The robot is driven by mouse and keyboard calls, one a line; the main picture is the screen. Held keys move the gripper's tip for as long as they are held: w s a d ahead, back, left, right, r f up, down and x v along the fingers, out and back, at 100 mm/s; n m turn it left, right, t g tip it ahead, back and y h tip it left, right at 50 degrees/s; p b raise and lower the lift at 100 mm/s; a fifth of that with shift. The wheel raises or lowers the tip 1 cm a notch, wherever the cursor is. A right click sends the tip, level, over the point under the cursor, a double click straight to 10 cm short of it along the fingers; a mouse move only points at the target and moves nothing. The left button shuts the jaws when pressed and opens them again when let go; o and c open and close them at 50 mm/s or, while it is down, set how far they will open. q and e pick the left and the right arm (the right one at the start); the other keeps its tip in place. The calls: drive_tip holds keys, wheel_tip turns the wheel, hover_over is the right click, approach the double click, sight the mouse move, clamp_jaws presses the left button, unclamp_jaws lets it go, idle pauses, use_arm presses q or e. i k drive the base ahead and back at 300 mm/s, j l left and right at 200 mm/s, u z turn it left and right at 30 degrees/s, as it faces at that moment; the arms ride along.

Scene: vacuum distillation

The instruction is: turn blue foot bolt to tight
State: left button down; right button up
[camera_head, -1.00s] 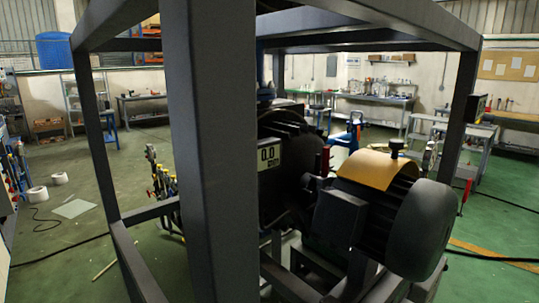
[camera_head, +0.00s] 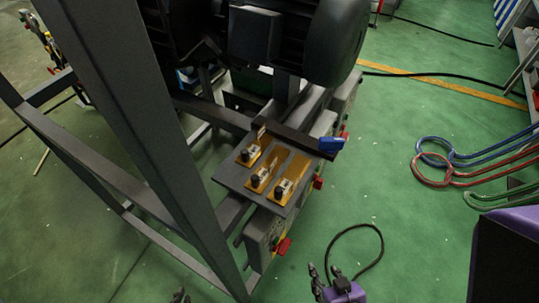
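The blue foot bolt (camera_head: 332,145) shows as a small blue handle-like piece at the right end of the dark machine base, below the motor. It is apart from both grippers. My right gripper (camera_head: 326,274) is at the bottom centre, below and well short of the blue piece. Its black fingers stand apart with nothing seen between them. Only the dark tips of my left gripper (camera_head: 180,297) show at the bottom edge, so its opening cannot be told. Whether the bolt is tight cannot be seen.
Red handles (camera_head: 284,246) line the base's side. A plate (camera_head: 228,174) with several small brass-coloured mounts lies below the motor (camera_head: 320,40). A dark frame post (camera_head: 140,130) stands at left. Green floor between is open.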

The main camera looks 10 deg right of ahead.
sight(329, 145)
drive_tip(key=k+l, duration=0.1)
drive_tip(key=l, duration=1)
drive_tip(key=k+l+z, duration=0.1)
drive_tip(key=l, duration=0.45)
drive_tip(key=k, duration=0.05)
